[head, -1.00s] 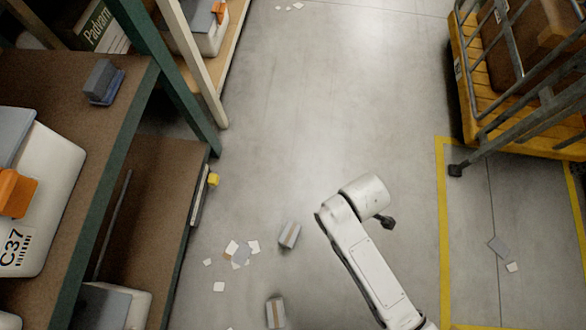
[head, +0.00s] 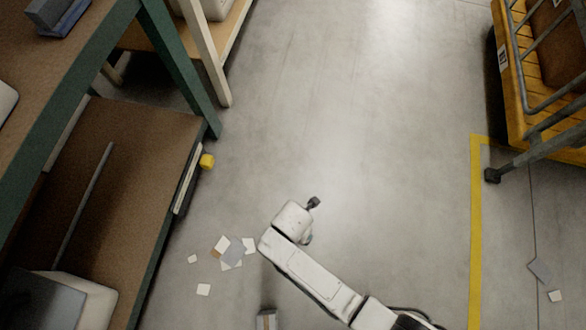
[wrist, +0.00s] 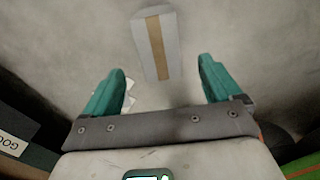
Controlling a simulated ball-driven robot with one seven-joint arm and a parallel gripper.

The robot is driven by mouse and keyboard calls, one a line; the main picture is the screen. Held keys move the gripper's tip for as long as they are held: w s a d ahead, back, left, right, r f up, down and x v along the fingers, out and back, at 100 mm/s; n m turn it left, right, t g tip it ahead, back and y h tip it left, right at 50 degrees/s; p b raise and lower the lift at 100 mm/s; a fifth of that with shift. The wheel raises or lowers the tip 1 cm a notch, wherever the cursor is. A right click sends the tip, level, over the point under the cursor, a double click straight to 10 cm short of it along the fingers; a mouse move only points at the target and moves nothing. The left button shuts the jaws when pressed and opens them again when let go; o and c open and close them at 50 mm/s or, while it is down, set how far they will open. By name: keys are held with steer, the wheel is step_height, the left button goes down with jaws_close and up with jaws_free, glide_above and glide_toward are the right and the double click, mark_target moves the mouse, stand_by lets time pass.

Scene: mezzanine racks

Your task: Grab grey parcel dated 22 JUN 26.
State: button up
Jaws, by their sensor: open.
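In the wrist view, a grey parcel (wrist: 156,42) with a brown tape stripe lies on the floor ahead of my gripper (wrist: 162,66). The teal fingers are spread wide and empty, one to each side of the parcel's near end, and seem apart from it. No date can be read on it. My arm hides the floor where the other parcel was seen earlier, and my gripper is mostly hidden below the wrist.
Loose paper scraps (head: 232,250) lie left of my arm. A shelf rack (head: 120,160) stands on the left, with a yellow block (head: 207,161) at its edge. A yellow cart (head: 545,95) stands at right beyond a yellow floor line (head: 476,230). The middle aisle is clear.

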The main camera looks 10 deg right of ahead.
steer(key=shift+w+f+b, duration=0.15)
steer(key=shift+f+b, duration=2.5)
steer(key=shift+f, duration=1.35)
steer(key=shift+r, duration=0.1)
steer(key=c, duration=1.3)
steer(key=shift+r, duration=0.1)
